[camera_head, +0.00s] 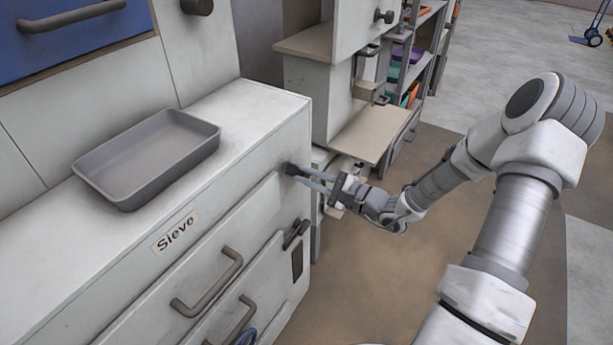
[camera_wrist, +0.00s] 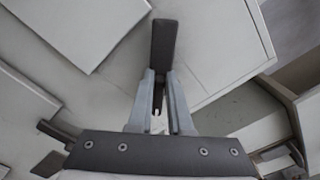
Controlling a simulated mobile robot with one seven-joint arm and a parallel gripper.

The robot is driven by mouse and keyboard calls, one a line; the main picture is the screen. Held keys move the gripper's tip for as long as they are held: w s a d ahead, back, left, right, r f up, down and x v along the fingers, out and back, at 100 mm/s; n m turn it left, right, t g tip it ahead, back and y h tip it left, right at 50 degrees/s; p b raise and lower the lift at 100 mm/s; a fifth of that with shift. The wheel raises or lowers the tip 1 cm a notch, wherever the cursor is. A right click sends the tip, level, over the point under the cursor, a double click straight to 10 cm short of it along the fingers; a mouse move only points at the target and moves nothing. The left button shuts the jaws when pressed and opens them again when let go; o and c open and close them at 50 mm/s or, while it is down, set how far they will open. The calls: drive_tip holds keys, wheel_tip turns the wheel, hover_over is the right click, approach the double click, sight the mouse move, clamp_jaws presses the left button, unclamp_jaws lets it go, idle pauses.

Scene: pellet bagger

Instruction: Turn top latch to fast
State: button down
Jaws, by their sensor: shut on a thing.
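The top latch (camera_head: 290,168) is a small dark bar on the white front of the Sieve cabinet (camera_head: 262,117), near its right edge. In the wrist view the latch (camera_wrist: 162,45) is a dark bar pointing up in the picture, its lower end between the two fingers. My gripper (camera_head: 303,177) reaches it from the right. In the wrist view my gripper (camera_wrist: 160,76) is shut on the latch, with a narrow gap between the fingers below it. The fingers hide part of the latch and its pivot.
A second dark latch (camera_head: 297,233) sits lower on the cabinet, beside drawers with a grey handle (camera_head: 208,284). A grey tray (camera_head: 150,158) lies on the cabinet top. A beige shelf (camera_head: 368,134) juts out behind my gripper. The floor to the right is open.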

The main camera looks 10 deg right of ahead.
drive_tip(key=n+b, duration=0.1)
drive_tip(key=n, duration=0.1)
drive_tip(key=f+n+b, duration=0.1)
drive_tip(key=b, duration=0.1)
drive_tip(key=n+b, duration=0.2)
drive_tip(key=shift+s+a+f+n, duration=0.2)
drive_tip(key=shift+s+f+n, duration=0.05)
drive_tip(key=shift+f+n, duration=0.1)
drive_tip(key=n+b, duration=0.2)
drive_tip(key=b, duration=0.1)
drive_tip(key=shift+f+n+b, duration=0.2)
drive_tip(key=shift+n+b, duration=0.05)
drive_tip(key=shift+b, duration=0.05)
drive_tip(key=shift+n+b, duration=0.4)
drive_tip(key=shift+b, duration=0.15)
drive_tip(key=c, duration=0.8)
unclamp_jaws()
drive_tip(key=shift+r, duration=0.1)
drive_tip(key=shift+c, duration=0.2)
drive_tip(key=p+v, duration=0.3)
drive_tip(key=v, duration=1.4)
drive_tip(key=shift+s, duration=0.2)
